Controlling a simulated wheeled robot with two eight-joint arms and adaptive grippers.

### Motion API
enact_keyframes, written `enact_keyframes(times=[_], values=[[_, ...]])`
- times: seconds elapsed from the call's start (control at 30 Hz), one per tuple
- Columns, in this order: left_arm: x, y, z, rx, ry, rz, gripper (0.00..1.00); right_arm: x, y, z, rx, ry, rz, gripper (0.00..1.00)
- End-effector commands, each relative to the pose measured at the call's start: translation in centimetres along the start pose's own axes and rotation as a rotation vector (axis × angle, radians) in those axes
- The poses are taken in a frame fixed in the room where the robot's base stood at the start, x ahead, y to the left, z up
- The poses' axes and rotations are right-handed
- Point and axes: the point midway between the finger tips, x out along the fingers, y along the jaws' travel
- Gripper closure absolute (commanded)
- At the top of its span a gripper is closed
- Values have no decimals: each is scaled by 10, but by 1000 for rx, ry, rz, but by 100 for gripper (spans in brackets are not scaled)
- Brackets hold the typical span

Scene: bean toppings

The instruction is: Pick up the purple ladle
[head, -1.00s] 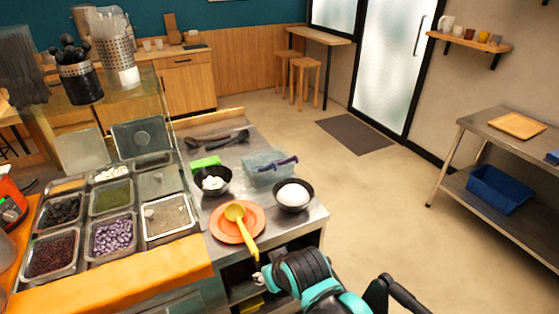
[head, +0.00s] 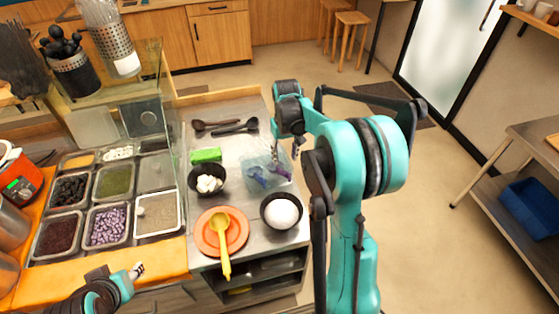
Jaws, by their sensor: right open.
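The purple ladle (head: 261,178) lies in a translucent bin (head: 256,185) on the steel counter, with part of it over the bin's right side. My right gripper (head: 286,154) is open, with its fingers pointing down over the back of the bin, close to the ladle. I cannot tell whether it touches the ladle. My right arm hides part of the space right of the bin. My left gripper (head: 138,270) is at the lower left over the orange counter edge, far from the ladle; its jaw opening is too small to tell.
A yellow ladle (head: 224,256) rests on orange plates (head: 207,242) in front of the bin. A dark bowl with a white mound (head: 282,212) and a bowl of white cubes (head: 209,184) flank it. Two dark spoons (head: 233,128) lie behind. Topping trays (head: 106,228) fill the left.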

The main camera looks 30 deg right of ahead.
Motion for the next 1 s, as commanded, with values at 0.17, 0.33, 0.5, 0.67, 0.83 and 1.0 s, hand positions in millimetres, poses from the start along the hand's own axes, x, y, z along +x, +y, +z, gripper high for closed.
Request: enact_keyframes(times=[0.17,0.33,0.5,0.67,0.83,1.0], values=[[6,0,5,0,0,0,60,24,0,1,0,0,0,55],[13,0,10,0,0,0,60,48,-4,6,-1,1,0,55],[18,0,13,0,0,0,60,70,-5,8,0,1,0,55],[18,0,13,0,0,0,60,74,-5,8,0,1,0,55],[18,0,13,0,0,0,60,74,-5,8,0,2,0,60],[18,0,13,0,0,0,60,73,-5,8,0,2,0,100]])
